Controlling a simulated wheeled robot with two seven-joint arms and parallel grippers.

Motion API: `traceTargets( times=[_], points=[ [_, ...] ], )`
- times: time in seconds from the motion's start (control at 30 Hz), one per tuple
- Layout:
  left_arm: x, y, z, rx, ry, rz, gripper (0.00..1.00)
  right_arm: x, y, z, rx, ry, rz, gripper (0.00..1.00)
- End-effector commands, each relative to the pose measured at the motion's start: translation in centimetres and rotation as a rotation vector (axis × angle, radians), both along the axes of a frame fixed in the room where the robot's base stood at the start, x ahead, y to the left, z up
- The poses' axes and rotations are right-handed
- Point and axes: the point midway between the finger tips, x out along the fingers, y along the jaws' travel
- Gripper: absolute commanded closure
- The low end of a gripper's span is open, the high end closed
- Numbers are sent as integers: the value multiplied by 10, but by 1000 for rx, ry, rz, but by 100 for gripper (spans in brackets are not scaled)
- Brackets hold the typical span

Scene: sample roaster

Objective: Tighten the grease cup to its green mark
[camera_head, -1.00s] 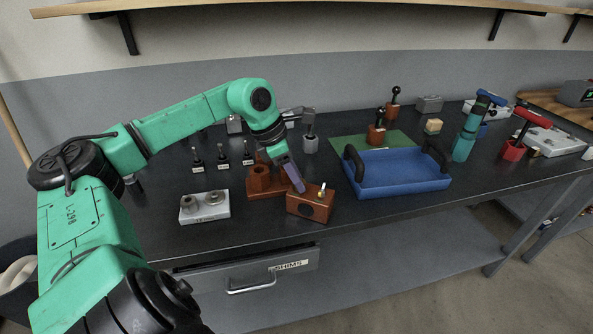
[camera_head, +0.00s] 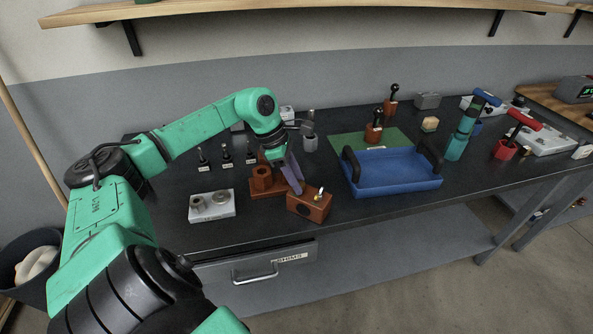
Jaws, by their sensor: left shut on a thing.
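A reddish-brown block (camera_head: 308,207) with a dark round hole in its front face sits near the front edge of the dark bench. A small brass fitting (camera_head: 320,193), apparently the grease cup, stands on its top toward the right, with a tiny greenish spot too small to read as a mark. My left gripper (camera_head: 299,187) reaches down from the upper left, shut on the left part of the block, beside the brass fitting and apart from it. The exact grip is partly hidden by the fingers. My right gripper is out of view.
A white plate with metal knobs (camera_head: 212,213) lies left. A blue tray (camera_head: 397,183) with black handles stands right, before a green mat (camera_head: 345,141). Bench between block and front edge is narrow but clear.

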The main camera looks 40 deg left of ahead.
Motion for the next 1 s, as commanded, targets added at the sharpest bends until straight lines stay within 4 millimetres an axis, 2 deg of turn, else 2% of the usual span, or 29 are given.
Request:
traceTargets(
  times=[0.83,0.87,0.9,0.93,1.0],
  points=[
    [0,0,0,-1,-1,0,100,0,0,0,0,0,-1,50],
    [0,0,0,-1,-1,0,57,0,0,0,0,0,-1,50],
    [0,0,1,-1,0,1,42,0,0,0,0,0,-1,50],
    [0,0,1,-1,0,1,31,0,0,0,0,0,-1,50],
    [0,0,0,-1,0,1,31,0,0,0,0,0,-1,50]
  ],
)
